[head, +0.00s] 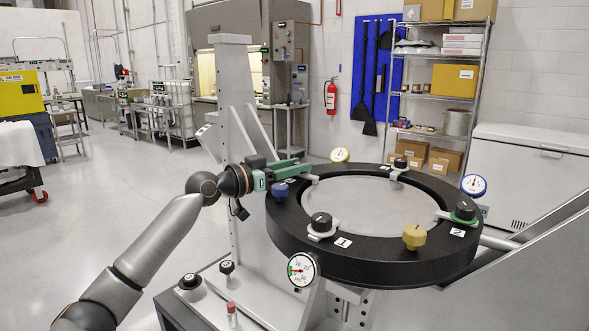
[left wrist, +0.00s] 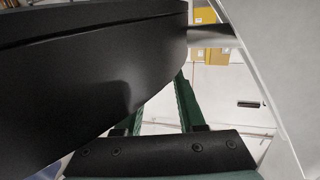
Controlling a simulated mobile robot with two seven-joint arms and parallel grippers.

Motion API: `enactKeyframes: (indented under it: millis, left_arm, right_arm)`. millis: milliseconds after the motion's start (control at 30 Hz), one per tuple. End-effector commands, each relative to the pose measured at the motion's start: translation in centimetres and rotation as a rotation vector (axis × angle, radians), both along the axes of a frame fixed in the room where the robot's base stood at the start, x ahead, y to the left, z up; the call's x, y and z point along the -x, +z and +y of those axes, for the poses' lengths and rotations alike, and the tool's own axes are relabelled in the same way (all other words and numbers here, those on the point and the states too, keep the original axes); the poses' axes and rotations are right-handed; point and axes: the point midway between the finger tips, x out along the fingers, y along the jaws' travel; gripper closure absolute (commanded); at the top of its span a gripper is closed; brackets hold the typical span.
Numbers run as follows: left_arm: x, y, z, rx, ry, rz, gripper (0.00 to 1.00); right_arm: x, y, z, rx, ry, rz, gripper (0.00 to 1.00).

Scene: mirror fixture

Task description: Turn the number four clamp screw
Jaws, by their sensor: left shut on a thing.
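The black mirror ring (head: 370,265) has several clamps with black screw knobs around its pale inner disc. The clamp screw by label 1 (head: 321,222) is at the front, the one by label 2 (head: 464,207) at the right, and another (head: 400,163) at the back. My left gripper (head: 297,166) reaches the ring's rear-left side, where the number four clamp screw sits. Its green fingers are shut there and hide the screw. In the left wrist view, the ring (left wrist: 80,80) covers part of the fingers and the held thing is hidden. My right gripper is not in view.
A blue knob (head: 280,190) is just below my left gripper, and a yellow knob (head: 414,236) is at the ring's front right. Dial gauges (head: 301,269) surround the ring. A tall grey post (head: 236,110) stands behind my gripper.

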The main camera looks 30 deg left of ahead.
Motion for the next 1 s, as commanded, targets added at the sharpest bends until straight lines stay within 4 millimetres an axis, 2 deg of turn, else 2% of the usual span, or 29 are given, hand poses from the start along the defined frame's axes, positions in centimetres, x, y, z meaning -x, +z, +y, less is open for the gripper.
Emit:
enactKeyframes:
  millis: [200, 400, 800, 1000]
  left_arm:
    - [-0.1, -0.3, 0.3, 0.006, -0.084, -0.004, 1.0]
    - [-0.2, 0.0, 0.4, 0.009, -0.209, -0.004, 1.0]
    - [-0.4, 0.3, 0.6, 0.007, -0.418, -0.003, 1.0]
    - [-0.4, 0.2, 0.7, 0.005, -0.483, 0.0, 1.0]
  right_arm:
    - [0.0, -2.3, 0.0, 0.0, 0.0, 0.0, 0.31]
    - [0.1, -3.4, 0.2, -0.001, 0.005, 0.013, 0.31]
    - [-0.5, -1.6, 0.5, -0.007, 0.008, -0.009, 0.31]
    - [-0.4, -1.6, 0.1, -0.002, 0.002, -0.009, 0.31]
